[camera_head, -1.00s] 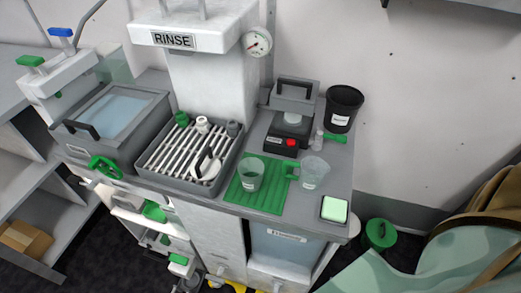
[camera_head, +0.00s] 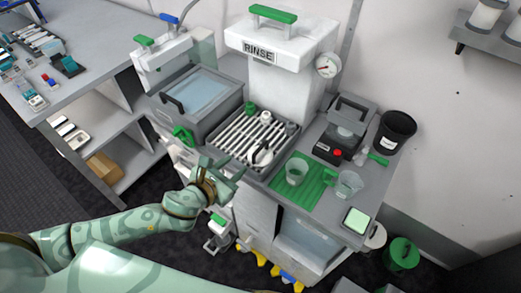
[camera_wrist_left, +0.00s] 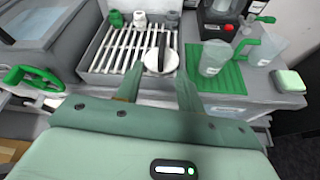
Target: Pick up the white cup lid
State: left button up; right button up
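The white cup lid (camera_head: 265,157), a round white disc with a dark strip across it, rests on the front right part of the slatted rack. It also shows in the left wrist view (camera_wrist_left: 168,62), just beyond the fingertips. My left gripper (camera_head: 228,168) is in front of the rack, to the left of the lid. In the left wrist view its two fingers (camera_wrist_left: 160,86) are apart, with nothing between them, and point toward the lid. My right gripper is not in view.
The slatted drain rack (camera_head: 232,138) has raised edges and small fittings at its back. A green valve handle (camera_wrist_left: 32,78) sits left of my gripper. The RINSE unit (camera_head: 285,45) rises behind.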

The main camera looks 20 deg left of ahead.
aim_at(256, 152)
pick_arm(q)
jog(key=b+x, duration=0.2)
jog(key=x, duration=0.8)
jog(key=shift+f, duration=0.15)
jog(key=b+x, duration=0.1)
jog(key=x, duration=0.1)
jog(key=f+x, duration=0.1)
jog(key=x, duration=0.1)
jog(key=shift+d+b, duration=0.15)
jog(key=shift+b, duration=0.25)
jog(key=shift+w+d+f, duration=0.1)
jog(key=shift+w+f, duration=0.05)
jog(key=shift+w, duration=0.3)
jog(key=shift+s, duration=0.1)
jog(key=shift+c, duration=0.4)
grip_shut()
